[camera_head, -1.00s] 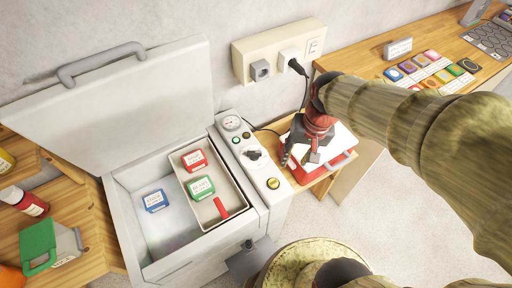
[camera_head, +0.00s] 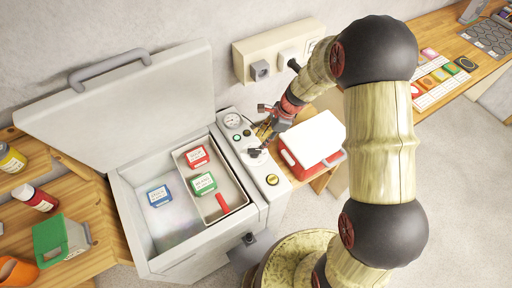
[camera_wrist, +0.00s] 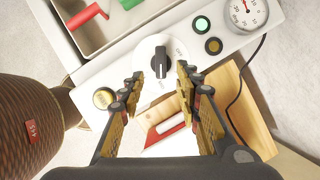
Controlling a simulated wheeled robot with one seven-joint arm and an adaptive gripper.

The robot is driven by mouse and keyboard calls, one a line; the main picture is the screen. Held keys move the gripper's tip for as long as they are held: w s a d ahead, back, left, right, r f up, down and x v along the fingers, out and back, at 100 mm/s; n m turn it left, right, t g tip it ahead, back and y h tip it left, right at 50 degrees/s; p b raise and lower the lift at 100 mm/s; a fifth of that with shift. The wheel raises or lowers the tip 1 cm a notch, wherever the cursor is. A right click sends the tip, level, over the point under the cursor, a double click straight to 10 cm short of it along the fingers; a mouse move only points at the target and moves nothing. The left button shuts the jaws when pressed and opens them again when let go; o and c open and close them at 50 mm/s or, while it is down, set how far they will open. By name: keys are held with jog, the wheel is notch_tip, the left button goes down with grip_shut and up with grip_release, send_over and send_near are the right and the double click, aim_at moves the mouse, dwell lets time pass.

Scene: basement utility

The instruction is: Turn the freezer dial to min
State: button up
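The freezer dial (camera_head: 256,158) is on the control strip along the right edge of the open chest freezer (camera_head: 188,262). In the wrist view the dial (camera_wrist: 160,60) is a white disc with a black bar knob, which lies nearly upright in the picture. Small lettering is around it, too small to read surely. My gripper (camera_head: 264,135) is over the strip just above the dial in the head view. In the wrist view my gripper (camera_wrist: 159,82) is open and empty, with one fingertip on each side of the knob; contact cannot be told.
A gauge (camera_wrist: 246,10), a green light (camera_wrist: 202,25), a dark button (camera_wrist: 213,46) and a yellow button (camera_wrist: 104,98) share the strip. A red-and-white cooler (camera_head: 312,143) stands right of the freezer. The lid (camera_head: 120,100) is raised. Several packs and a tray (camera_head: 240,190) are inside.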

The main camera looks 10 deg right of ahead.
aim_at(255, 150)
jog(key=shift+b+x, duration=0.75)
jog(key=shift+x, duration=3.15)
jog(key=shift+c, duration=1.2)
grip_shut()
